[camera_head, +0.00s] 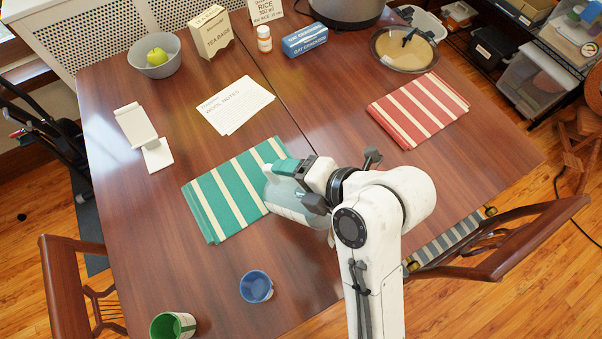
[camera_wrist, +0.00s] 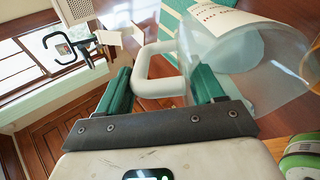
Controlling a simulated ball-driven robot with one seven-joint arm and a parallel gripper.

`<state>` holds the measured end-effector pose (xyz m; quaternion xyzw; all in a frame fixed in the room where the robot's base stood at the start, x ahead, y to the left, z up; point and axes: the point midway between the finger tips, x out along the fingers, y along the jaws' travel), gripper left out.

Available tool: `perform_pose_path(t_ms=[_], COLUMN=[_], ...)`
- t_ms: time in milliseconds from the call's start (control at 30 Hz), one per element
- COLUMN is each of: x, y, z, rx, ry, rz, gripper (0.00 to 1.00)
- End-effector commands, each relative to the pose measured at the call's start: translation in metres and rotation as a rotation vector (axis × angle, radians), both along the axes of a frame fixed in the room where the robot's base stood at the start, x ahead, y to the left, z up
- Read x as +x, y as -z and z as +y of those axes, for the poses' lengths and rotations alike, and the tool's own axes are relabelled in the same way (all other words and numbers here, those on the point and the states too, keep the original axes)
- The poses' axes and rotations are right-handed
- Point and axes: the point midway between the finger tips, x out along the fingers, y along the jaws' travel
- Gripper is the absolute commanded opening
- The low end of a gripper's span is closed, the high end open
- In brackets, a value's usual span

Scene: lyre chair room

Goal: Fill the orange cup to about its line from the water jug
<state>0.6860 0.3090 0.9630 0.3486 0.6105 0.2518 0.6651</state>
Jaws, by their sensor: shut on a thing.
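The water jug (camera_head: 284,197) is a clear, bluish container with a pale printed label. In the head view it is over the right end of the green striped mat, partly hidden by my arm. The wrist view shows its clear body (camera_wrist: 262,62) and white handle (camera_wrist: 153,72). My gripper (camera_wrist: 163,88) is shut on the handle, between its two green fingers. I cannot tell the jug's tilt or whether it touches the mat. No orange cup shows clearly; an orange-tinted patch at the wrist view's right edge is too cropped to identify.
A blue cup (camera_head: 256,287) and a green cup (camera_head: 172,326) stand at the table's near left. The green striped mat (camera_head: 222,205) lies left of the jug; a red striped mat (camera_head: 418,108) lies farther right. A grey bowl (camera_head: 158,67) holds a green fruit.

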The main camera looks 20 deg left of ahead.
Motion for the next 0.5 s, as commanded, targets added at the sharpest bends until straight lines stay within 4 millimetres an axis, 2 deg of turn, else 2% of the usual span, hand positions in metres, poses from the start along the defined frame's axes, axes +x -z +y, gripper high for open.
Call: perform_pose_path(t_ms=[167, 267, 500], x=[0.0, 0.001, 0.005], y=[0.0, 0.002, 0.024], z=[0.0, 0.007, 0.025], rx=[0.001, -0.046, -0.228], ry=[0.0, -0.002, -0.001], rz=[-0.002, 0.007, 0.038], gripper=[0.03, 0.03, 0.03])
